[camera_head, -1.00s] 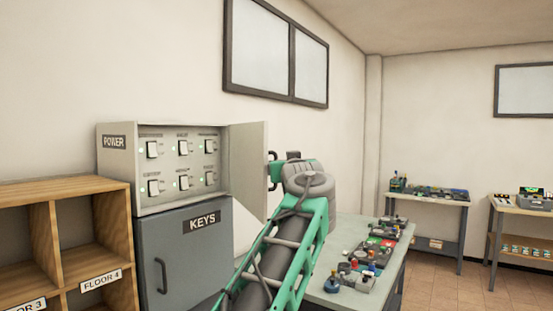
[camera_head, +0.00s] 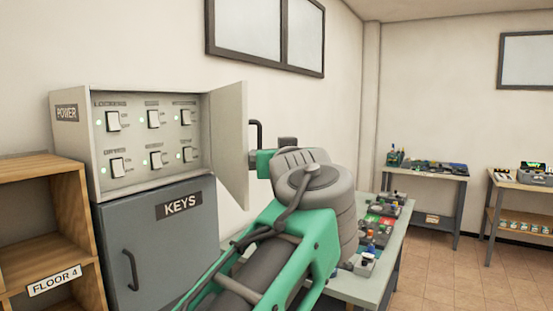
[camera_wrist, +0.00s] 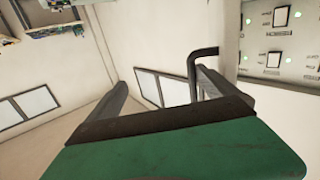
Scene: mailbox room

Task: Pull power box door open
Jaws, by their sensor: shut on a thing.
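The power box (camera_head: 72,139) is pale grey, labelled POWER, and sits on top of the grey key cabinet. Its door (camera_head: 230,140) stands swung out at the right side, so the switches and green lights inside show. The door's black handle (camera_head: 258,128) is on its outer face. My gripper (camera_head: 262,156) is at the handle, shut on it; my arm hides part of the fingers. In the wrist view the bent handle (camera_wrist: 193,68) shows beside the right finger, and the switch panel (camera_wrist: 277,40) is at the upper right.
The grey key cabinet (camera_head: 165,240) stands below the box, with a wooden shelf unit (camera_head: 45,230) to its left. A table with several small items (camera_head: 385,225) is right of my arm. Two more tables stand farther back, with clear tiled floor (camera_head: 470,280) before them.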

